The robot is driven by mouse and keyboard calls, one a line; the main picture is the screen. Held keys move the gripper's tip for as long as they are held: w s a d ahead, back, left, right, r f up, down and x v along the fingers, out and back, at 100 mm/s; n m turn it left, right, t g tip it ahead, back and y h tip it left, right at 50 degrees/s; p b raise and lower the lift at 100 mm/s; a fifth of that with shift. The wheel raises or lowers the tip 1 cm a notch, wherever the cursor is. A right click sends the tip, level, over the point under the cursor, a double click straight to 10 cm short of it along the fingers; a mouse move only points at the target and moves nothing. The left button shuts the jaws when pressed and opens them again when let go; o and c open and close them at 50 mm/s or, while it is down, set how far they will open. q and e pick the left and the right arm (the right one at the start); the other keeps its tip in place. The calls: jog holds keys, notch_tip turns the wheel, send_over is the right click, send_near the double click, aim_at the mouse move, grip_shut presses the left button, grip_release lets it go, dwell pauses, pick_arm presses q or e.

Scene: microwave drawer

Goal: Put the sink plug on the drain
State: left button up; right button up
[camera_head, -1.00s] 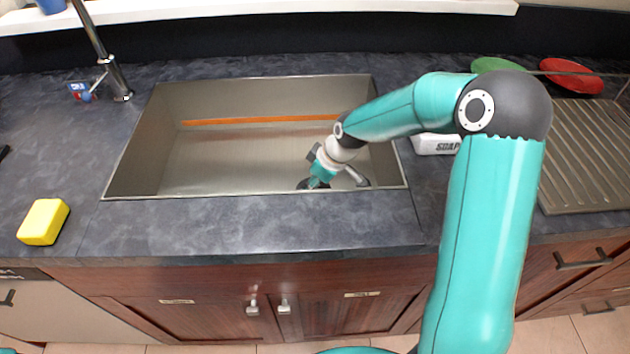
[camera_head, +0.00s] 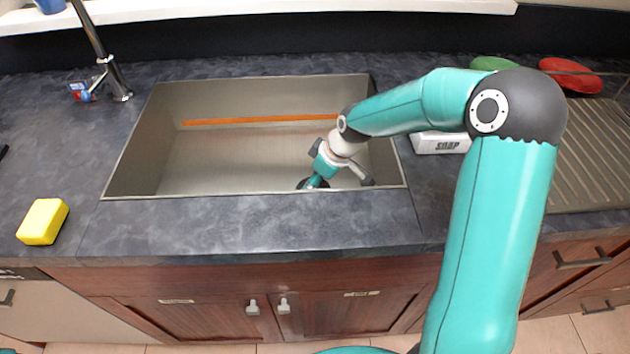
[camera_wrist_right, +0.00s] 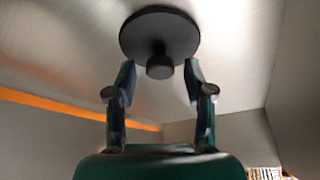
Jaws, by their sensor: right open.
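The sink plug (camera_wrist_right: 160,38) is a dark round disc with a short knob on its middle. In the right wrist view it lies flat on the sink floor, just beyond my fingertips. My right gripper (camera_wrist_right: 160,78) is open, with one finger on each side of the knob's line and no visible contact. In the head view, my right gripper (camera_head: 316,180) is low in the front right part of the steel sink (camera_head: 220,165), over a dark round patch. No separate drain opening shows, and I cannot tell what is under the plug. My left gripper is not in view.
An orange strip (camera_head: 250,120) runs along the sink's back. A tap (camera_head: 112,80) stands at the back left. A yellow sponge (camera_head: 42,221) is on the left counter. A soap box (camera_head: 440,143) and a ribbed drainboard (camera_head: 590,150) are on the right. The sink's left half is clear.

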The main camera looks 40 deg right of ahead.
jog(key=v, duration=1)
jog(key=shift+r, duration=0.2)
